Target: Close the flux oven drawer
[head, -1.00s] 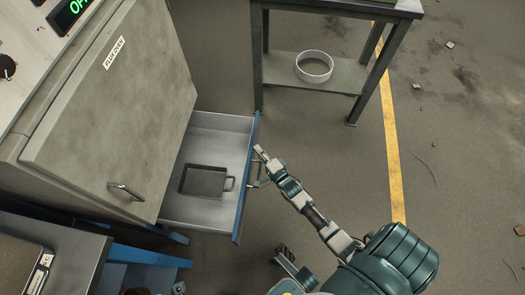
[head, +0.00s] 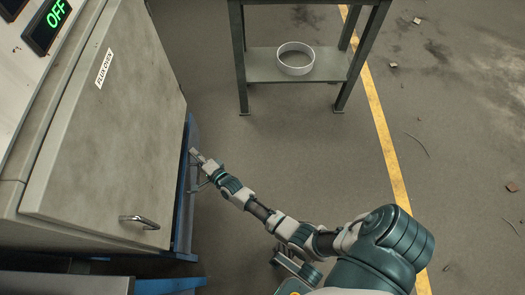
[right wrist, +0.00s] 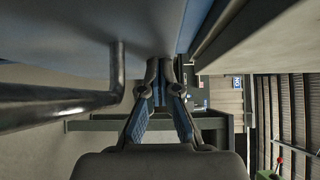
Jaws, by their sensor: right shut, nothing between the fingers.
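The flux oven (head: 110,130) stands at the left in the head view, with a grey door and a "FLUX OVEN" label. Its drawer's blue front (head: 188,185) now lies close along the oven's lower right edge. The drawer's inside and the pan in it are hidden. My right gripper (head: 194,154) is shut and empty, its tip at the blue drawer front beside the handle. In the right wrist view the shut fingers (right wrist: 165,75) meet the drawer front (right wrist: 150,22), with the dark bar handle (right wrist: 60,108) to their left. My left gripper is not in view.
A yellow floor line (head: 380,130) runs down the right. The floor between the oven and the table is clear, with small debris farther right.

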